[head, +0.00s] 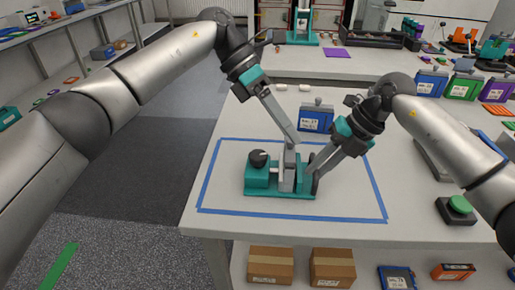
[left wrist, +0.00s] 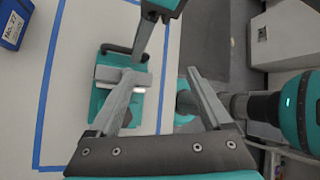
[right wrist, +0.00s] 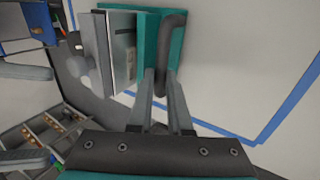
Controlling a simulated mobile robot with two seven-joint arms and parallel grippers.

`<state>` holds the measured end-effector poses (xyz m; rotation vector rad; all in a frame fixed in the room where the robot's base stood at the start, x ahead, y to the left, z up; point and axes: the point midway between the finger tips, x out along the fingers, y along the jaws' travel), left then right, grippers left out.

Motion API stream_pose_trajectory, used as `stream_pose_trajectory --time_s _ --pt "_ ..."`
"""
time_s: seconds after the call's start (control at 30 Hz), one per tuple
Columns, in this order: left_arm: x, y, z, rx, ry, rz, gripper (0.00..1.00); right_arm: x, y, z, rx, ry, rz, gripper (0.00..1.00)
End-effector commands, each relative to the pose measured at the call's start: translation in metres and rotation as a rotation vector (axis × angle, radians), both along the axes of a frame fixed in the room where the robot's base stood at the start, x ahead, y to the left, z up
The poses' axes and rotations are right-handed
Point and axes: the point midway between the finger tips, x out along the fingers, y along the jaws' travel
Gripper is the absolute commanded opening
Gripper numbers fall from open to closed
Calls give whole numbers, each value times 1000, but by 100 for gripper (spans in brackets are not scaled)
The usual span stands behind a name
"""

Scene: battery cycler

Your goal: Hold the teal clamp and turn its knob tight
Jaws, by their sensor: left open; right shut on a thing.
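The teal clamp (head: 280,193) stands upright on the table inside a blue tape outline, with a black knob (head: 258,158) on its left end. A grey block (head: 288,172) sits in its middle. My right gripper (head: 314,168) is shut on the clamp's dark handle at its right end. The handle (right wrist: 171,50) shows between the fingers in the right wrist view, beside a teal plate (right wrist: 148,45). My left gripper (head: 295,141) is open and empty above the clamp, to the right of the knob. The clamp (left wrist: 108,105) is partly hidden by a finger in the left wrist view.
A blue box (head: 316,119) stands behind the outline. A green button on a dark base (head: 457,208) is at the right. Cardboard boxes (head: 270,267) lie on the shelf below. The tabletop inside the tape (head: 350,200), right of the clamp, is clear.

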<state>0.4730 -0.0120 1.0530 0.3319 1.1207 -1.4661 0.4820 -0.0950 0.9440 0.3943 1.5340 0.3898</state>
Motion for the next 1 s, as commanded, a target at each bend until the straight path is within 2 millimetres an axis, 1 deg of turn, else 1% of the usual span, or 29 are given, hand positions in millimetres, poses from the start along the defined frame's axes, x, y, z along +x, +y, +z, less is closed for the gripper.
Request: stream_pose_trajectory --time_s 0.03,0.1,0.2,0.3,0.4,0.5,0.6,0.67,0.77,1.0 --pt "1 2 3 100 -1 33 82 1 0 1 2 -3 -1 0" --pt "4 10 6 237 0 102 82 1 0 1 2 -3 -1 0" --pt "10 22 12 412 -12 216 82 1 0 1 2 -3 -1 0" --pt "16 34 20 549 -38 330 82 1 0 1 1 -3 -1 0" --pt "21 44 28 643 -65 425 82 1 0 1 1 -3 -1 0" --pt "24 50 34 699 -84 491 82 1 0 1 1 -3 -1 0" --pt "25 53 33 726 -92 522 82 1 0 1 1 -2 0 0" --pt "26 54 30 731 -93 530 82 1 0 1 1 -2 0 0" --pt "26 54 16 731 -92 530 82 1 0 1 1 -2 0 0" --pt "25 54 -33 729 -89 527 82 0 0 1 1 -2 0 0"
